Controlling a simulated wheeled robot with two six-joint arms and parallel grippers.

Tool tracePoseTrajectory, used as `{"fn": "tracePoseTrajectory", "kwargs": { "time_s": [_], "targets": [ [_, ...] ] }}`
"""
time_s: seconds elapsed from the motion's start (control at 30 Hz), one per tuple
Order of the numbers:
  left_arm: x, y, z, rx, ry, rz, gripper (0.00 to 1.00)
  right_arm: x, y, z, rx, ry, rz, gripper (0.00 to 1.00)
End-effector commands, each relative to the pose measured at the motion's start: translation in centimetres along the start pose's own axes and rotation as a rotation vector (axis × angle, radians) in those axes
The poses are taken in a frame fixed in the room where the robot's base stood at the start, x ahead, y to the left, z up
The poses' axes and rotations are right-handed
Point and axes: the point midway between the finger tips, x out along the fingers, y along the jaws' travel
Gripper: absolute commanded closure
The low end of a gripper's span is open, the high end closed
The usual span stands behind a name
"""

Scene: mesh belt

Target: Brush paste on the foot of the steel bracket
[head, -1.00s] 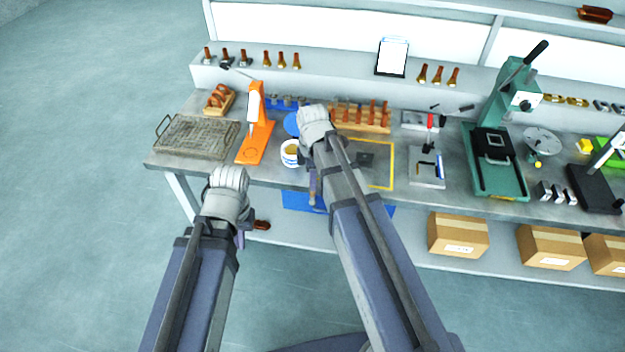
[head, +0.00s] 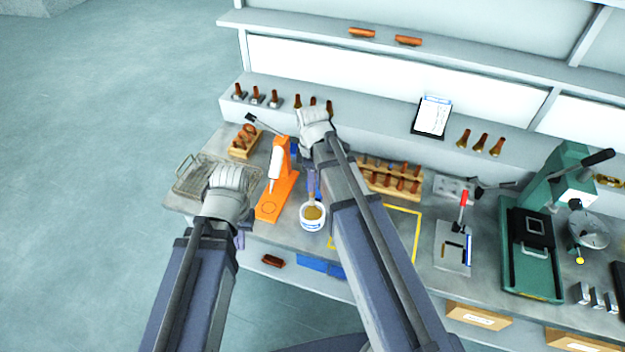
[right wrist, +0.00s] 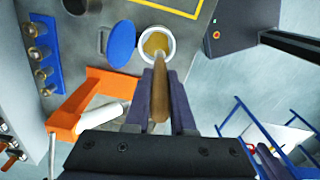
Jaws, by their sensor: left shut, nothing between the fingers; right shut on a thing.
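My right gripper (right wrist: 160,100) is shut on a brush (right wrist: 159,95) with a brown wooden handle. In the right wrist view the brush points at the white tub of yellowish paste (right wrist: 156,42); whether its tip is in the paste I cannot tell. In the head view the tub (head: 313,217) stands just below my right gripper (head: 312,190). My left gripper (head: 240,240) is shut and empty, in front of the bench's left part. I cannot make out the steel bracket now; my right arm covers much of the yellow-framed area.
A blue lid (right wrist: 122,42) lies beside the tub. An orange stand (head: 276,195) and a wire basket (head: 190,180) are to its left. A wooden rack (head: 390,180), a small fixture (head: 453,245) and a green press (head: 535,240) stand to the right.

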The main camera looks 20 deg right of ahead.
Motion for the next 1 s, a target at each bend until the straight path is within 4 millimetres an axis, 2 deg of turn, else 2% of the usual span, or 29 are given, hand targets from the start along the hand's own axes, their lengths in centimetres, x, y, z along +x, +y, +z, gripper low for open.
{"fn": "tracePoseTrajectory", "kwargs": {
  "time_s": [0.27, 0.47, 1.0],
  "targets": [
    [-0.3, 0.0, 0.1, 0.000, 0.000, 0.000, 1.00, -0.3, 0.0, 0.0, 0.009, 0.000, 0.000, 1.00],
    [0.3, 0.0, 0.0, -0.001, 0.000, 0.000, 1.00, 0.3, 0.0, 0.0, 0.008, 0.000, 0.000, 1.00],
    [5.2, 0.5, -0.3, 0.004, 0.001, -0.001, 1.00, 5.2, 0.0, 0.0, 0.007, 0.000, 0.000, 1.00]
  ]
}}
